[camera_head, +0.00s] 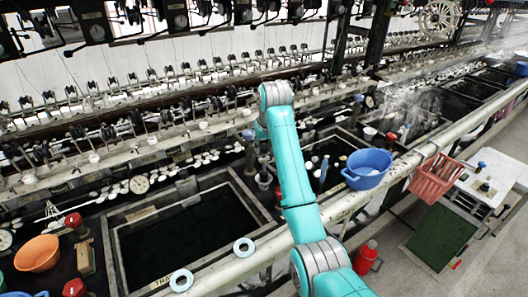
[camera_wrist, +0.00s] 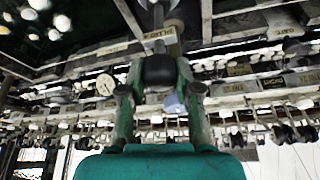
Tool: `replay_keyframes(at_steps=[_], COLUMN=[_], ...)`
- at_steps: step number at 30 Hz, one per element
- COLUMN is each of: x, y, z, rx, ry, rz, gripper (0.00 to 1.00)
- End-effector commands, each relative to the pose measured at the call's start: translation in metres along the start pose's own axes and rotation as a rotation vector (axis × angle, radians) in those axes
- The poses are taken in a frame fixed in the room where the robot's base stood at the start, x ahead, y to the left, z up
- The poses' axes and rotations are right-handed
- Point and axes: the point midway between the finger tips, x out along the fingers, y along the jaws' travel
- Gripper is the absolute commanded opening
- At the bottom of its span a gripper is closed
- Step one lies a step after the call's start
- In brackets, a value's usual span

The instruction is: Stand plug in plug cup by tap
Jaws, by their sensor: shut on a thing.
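In the wrist view my gripper (camera_wrist: 160,84) has its two green fingers closed on the black grip of the plug (camera_wrist: 160,70). A grey metal stem runs from the grip towards the top of the picture. A tan round shape (camera_wrist: 173,28) shows beside the stem; I cannot tell whether they touch. In the head view my arm hides most of the gripper and the plug. A small grey cup (camera_head: 264,181) shows just left of my arm, near a blue-topped tap (camera_head: 249,135). A blue shape, perhaps this tap, shows behind the fingers in the wrist view (camera_wrist: 175,103).
A dark water basin (camera_head: 190,235) lies left of my arm. A blue bowl (camera_head: 367,167) and a red basket (camera_head: 437,179) are at the right along the front rail. An orange bowl (camera_head: 37,254) is at the left. Reeling machinery runs along the back.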

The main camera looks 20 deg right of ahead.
Motion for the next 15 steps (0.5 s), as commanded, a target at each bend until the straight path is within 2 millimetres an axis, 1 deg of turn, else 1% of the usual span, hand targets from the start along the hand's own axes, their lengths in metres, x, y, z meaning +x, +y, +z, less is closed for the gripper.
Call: replay_keyframes(at_steps=[1,4,15], x=[0.008,0.017,0.021], y=[0.000,0.000,0.000], z=[0.004,0.008,0.009], rx=[0.000,0.000,0.000], ry=[-0.002,-0.001,0.000], rz=[0.000,0.000,0.000], gripper=[0.00,0.00,0.00])
